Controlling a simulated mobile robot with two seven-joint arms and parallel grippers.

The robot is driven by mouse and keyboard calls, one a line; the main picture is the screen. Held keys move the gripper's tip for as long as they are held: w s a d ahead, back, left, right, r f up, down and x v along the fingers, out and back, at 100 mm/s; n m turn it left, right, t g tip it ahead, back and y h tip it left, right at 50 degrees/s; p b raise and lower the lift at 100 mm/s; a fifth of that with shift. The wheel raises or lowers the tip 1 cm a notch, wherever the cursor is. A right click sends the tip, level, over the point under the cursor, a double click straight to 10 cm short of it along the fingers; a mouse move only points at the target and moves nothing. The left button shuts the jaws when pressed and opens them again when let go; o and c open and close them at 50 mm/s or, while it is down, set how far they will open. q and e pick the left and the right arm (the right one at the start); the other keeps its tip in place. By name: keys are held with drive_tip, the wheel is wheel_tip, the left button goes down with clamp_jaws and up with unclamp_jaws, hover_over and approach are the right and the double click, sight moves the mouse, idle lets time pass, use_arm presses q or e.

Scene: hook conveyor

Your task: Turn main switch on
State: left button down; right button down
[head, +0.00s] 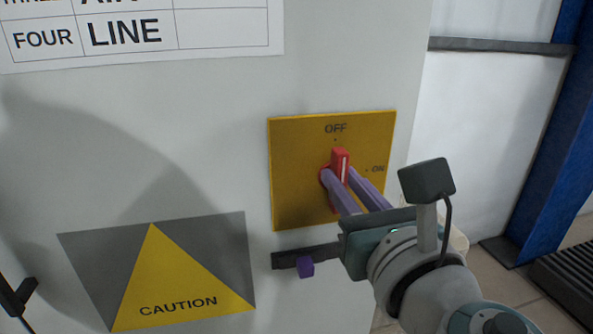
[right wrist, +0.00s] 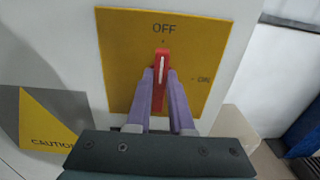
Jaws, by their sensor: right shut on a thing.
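The main switch is a red rotary handle (head: 341,160) on a yellow plate (head: 293,205) fixed to a grey-white cabinet. The handle stands upright, its white line pointing at the OFF mark above; the ON mark is to its right. My right gripper (head: 349,182) reaches in from the lower right. Its two purple fingers are shut on the red handle, one on each side. In the right wrist view the handle (right wrist: 162,68) stands between the fingertips, with its top showing above them. The fingers hide part of the handle's lower end. My left gripper is not clearly seen.
A yellow and grey CAUTION sign (head: 157,285) is on the cabinet at lower left. A paper label sheet (head: 222,28) is at upper left. To the right are a white wall panel, a blue post (head: 548,130) and a dark ribbed thing (head: 565,280) on the floor.

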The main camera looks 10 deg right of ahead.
drive_tip(key=shift+m, duration=0.3)
drive_tip(key=m+b, duration=0.1)
drive_tip(key=m, duration=0.2)
drive_tip(key=shift+d+f+m+b, duration=0.1)
drive_tip(key=shift+m+b, duration=0.25)
drive_tip(key=shift+m, duration=0.05)
drive_tip(key=m+b, duration=0.1)
drive_tip(key=m, duration=0.3)
drive_tip(key=shift+d, duration=0.15)
drive_tip(key=m, duration=0.3)
drive_tip(key=m+b, duration=0.1)
drive_tip(key=m, duration=0.2)
drive_tip(key=m+b, duration=0.1)
drive_tip(key=m, duration=0.2)
drive_tip(key=shift+d+f, duration=0.15)
drive_tip(key=shift+f, duration=0.1)
drive_tip(key=shift+m, duration=0.4)
drive_tip(key=c, duration=0.8)
unclamp_jaws()
